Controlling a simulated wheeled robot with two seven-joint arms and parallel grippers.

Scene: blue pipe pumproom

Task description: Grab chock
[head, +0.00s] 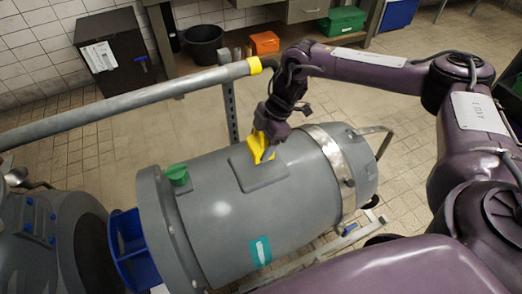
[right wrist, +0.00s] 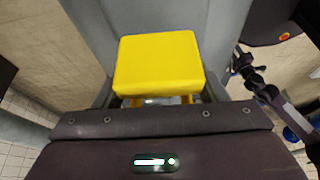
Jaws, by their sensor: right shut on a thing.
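The yellow chock (head: 257,148) is on or just above a raised grey pad (head: 262,175) on top of the large grey cylindrical tank (head: 280,208). I cannot tell whether it touches the pad. My right gripper (head: 268,136) comes down from above and is shut on the chock. In the right wrist view the chock (right wrist: 158,66) shows as a yellow block between the two fingers of the gripper (right wrist: 158,98). My left gripper is not in view.
A grey pipe (head: 130,105) with a yellow end runs along the tank's far side. A green cap (head: 177,174) sits on the tank left of the pad. An orange box (head: 265,42) and black bucket (head: 204,44) stand behind.

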